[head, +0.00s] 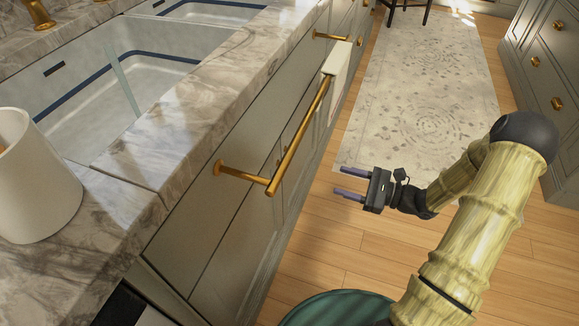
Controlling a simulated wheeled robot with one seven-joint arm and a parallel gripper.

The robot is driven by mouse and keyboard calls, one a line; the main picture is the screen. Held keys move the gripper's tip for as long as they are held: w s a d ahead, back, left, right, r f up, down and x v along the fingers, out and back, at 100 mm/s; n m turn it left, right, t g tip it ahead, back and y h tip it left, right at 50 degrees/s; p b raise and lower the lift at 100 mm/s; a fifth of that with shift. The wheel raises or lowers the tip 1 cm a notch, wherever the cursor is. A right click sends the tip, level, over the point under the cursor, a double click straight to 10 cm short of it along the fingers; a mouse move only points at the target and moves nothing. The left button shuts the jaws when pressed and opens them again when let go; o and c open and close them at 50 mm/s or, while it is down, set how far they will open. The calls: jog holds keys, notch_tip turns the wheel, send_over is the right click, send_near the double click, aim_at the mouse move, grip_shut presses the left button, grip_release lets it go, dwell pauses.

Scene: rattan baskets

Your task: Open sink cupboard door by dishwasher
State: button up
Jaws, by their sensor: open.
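The grey-green sink cupboard front (240,232) runs below the marble counter, left of centre. A long brass bar (298,138) stands out from it on a bracket. The cupboard doors below are seen at a steep angle; their handles and seams are hard to make out, and no door is visibly ajar. A dark panel (122,306) at the bottom left may be the dishwasher; only a little of it shows. My gripper (341,181) is open and empty, its two fingers pointing left toward the cupboard front. It is to the right of the bar and apart from it.
A white sink (125,75) is set in the marble counter (215,95). A white container (35,180) stands at the left. A pale cloth (340,68) hangs at the bar's far end. A patterned rug (428,90) covers the aisle floor. More drawers (545,70) stand at right.

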jog(key=b+x, duration=0.5)
jog(key=x, duration=1.1)
jog(key=shift+a, duration=0.25)
jog(key=shift+c, duration=0.2)
grip_shut()
